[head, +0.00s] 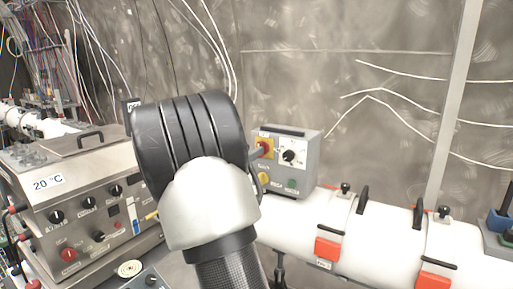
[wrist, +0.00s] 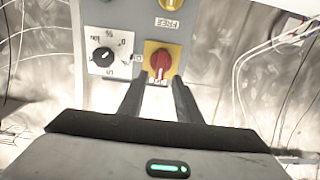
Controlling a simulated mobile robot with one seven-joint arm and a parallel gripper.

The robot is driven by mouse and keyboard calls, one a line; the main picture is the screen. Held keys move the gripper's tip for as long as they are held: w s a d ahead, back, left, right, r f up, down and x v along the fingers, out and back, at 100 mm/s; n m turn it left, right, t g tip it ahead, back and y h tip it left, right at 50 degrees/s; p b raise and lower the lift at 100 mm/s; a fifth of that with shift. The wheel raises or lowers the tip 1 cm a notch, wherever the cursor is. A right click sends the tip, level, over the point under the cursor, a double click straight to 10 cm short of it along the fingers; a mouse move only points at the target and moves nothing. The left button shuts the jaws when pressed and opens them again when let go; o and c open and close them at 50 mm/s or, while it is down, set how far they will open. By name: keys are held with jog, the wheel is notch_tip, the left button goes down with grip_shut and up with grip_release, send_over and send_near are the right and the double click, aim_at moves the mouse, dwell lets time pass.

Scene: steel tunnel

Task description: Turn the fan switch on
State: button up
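A grey control box (head: 284,181) stands to the right of my arm in the head view. It has a red rotary switch (head: 264,148) on a yellow plate and a black knob (head: 290,156) on a white dial. No label that I can read says which is the fan switch. In the wrist view the box is upside down, with the red switch (wrist: 160,62) upright between and just beyond the fingertips of my gripper (wrist: 159,84). The fingers are apart and empty. I cannot tell whether they touch the switch. My arm hides most of the gripper in the head view.
A white pipe (head: 385,232) with red latches (head: 327,248) and black handles runs below and right of the box. A metal control unit (head: 85,185) marked 20 °C stands at the left. Loose cables hang along the steel wall (head: 330,75).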

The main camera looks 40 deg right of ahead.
jog(key=shift+x, duration=2.3)
jog(key=shift+a, duration=0.1)
jog(key=shift+c, duration=0.2)
grip_shut()
